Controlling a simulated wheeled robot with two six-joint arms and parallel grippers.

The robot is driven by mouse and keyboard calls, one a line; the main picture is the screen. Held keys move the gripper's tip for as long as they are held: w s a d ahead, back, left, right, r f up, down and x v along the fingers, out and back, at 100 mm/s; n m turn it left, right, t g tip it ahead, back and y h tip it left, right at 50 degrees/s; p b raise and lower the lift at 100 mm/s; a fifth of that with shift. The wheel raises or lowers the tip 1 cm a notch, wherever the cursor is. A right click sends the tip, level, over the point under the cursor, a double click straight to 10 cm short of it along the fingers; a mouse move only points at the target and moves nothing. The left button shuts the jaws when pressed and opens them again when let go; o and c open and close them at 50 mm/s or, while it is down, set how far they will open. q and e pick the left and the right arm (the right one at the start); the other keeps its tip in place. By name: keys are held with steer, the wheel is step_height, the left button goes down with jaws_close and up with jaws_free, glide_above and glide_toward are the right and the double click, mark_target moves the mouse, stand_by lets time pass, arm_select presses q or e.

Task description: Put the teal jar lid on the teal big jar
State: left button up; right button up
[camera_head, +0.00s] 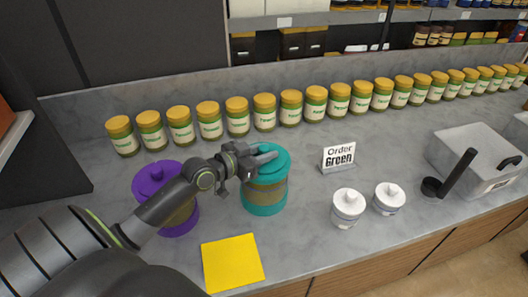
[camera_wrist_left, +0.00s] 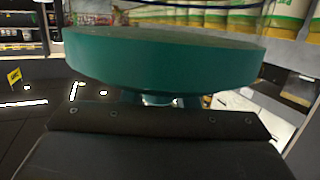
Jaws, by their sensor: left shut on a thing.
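The teal jar lid (camera_head: 272,157) lies level over the mouth of the teal big jar (camera_head: 265,196), which stands upright on the grey counter. My left gripper (camera_head: 258,157) reaches in from the left at the lid's top and is shut on the lid, with the fingers partly hiding its handle. In the left wrist view the lid (camera_wrist_left: 165,58) spans the picture in front of the fingers, and clear glass shows beyond it. I cannot tell whether the lid rests fully on the rim. My right gripper is not in view.
A purple jar (camera_head: 180,222) stands left of the teal jar, partly behind my left arm. A yellow square (camera_head: 232,263) lies in front. An order sign (camera_head: 338,157), two white jars (camera_head: 347,207) and a grey box (camera_head: 475,155) stand to the right. Several yellow-lidded jars line the back.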

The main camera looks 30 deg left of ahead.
arm_select(q)
steer(key=shift+f, duration=0.15)
steer(key=o, duration=1.1)
steer(key=shift+c, duration=0.2)
steer(key=shift+r, duration=0.2)
steer(key=shift+s+a, duration=0.1)
steer(key=shift+s, duration=0.15)
steer(key=p+v, duration=0.1)
steer(key=v, duration=1)
steer(key=shift+s+r+p, duration=0.2)
steer(key=shift+s+p, duration=0.05)
steer(key=shift+p, duration=0.05)
